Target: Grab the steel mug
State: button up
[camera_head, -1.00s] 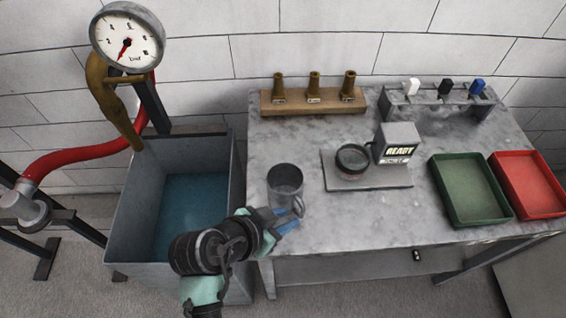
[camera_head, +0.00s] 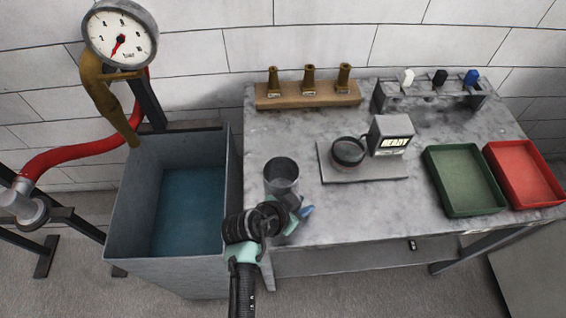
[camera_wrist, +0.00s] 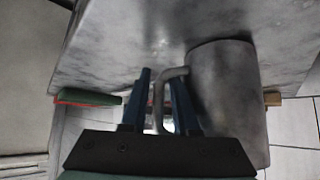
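The steel mug (camera_head: 281,174) stands upright near the left front of the grey stone-topped table. In the wrist view the mug (camera_wrist: 226,95) is large at the right, with its bent handle (camera_wrist: 159,100) running between my blue fingers. My gripper (camera_head: 302,213) is at the mug's front right side in the head view, and my wrist covers the mug's lower part and handle there. In the wrist view my gripper (camera_wrist: 160,76) is open, with one finger on each side of the handle. The right finger lies in the space between handle and mug body.
A deep grey water tank (camera_head: 120,215) stands just left of the table (camera_head: 350,222). A scale (camera_head: 338,178) bearing a round dark-rimmed item is right of the mug. Green (camera_head: 462,180) and red (camera_head: 522,175) trays lie farther right. Brass nozzles (camera_head: 308,80) stand behind.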

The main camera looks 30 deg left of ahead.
jog(key=shift+w+d+f, duration=0.15)
jog(key=shift+w+f, duration=0.35)
grip_shut()
dwell(1.2)
